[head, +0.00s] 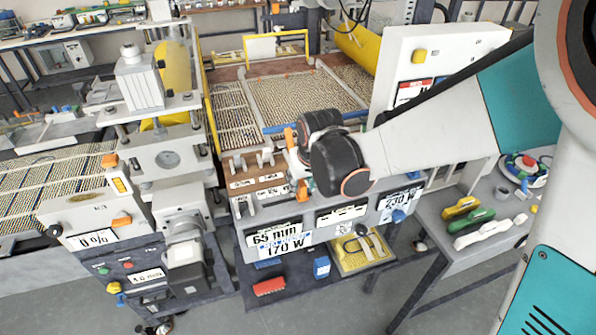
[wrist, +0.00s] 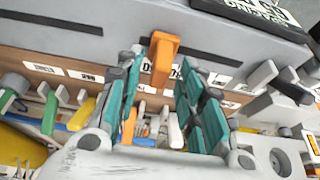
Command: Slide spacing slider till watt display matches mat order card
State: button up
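An orange upright handle, likely the spacing slider (wrist: 163,60), stands between the two fingers of my gripper (wrist: 162,82) in the wrist view. The fingers are apart, one on each side, with a gap showing beside the handle. In the head view my dark wrist hides much of this spot; an orange piece (head: 290,138) shows left of it. A front label (head: 279,241) reads 65 mm and 170 W. Another panel (head: 399,203) at the right reads 230 W. I cannot tell for sure which is the card and which the display.
Behind lies a woven mat bed (head: 300,100) with a yellow roller. Small levers (head: 265,158) sit left of my wrist. A grey side table (head: 470,190) holds coloured tools at the right.

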jog(key=shift+w+a+f, duration=0.1)
jog(key=shift+w+f, duration=0.15)
jog(key=shift+f, duration=0.45)
grip_shut()
jog(key=shift+s+a+b, duration=0.15)
jog(key=shift+s+a, duration=0.1)
jog(key=shift+a, duration=0.5)
jog(key=shift+s+a+b, duration=0.1)
jog(key=shift+s+a, duration=0.1)
jog(key=shift+a, duration=0.5)
jog(key=shift+s+a+b, duration=0.15)
jog(key=shift+s+a, duration=0.1)
jog(key=shift+a, duration=0.5)
grip_release()
jog(key=shift+d, duration=0.1)
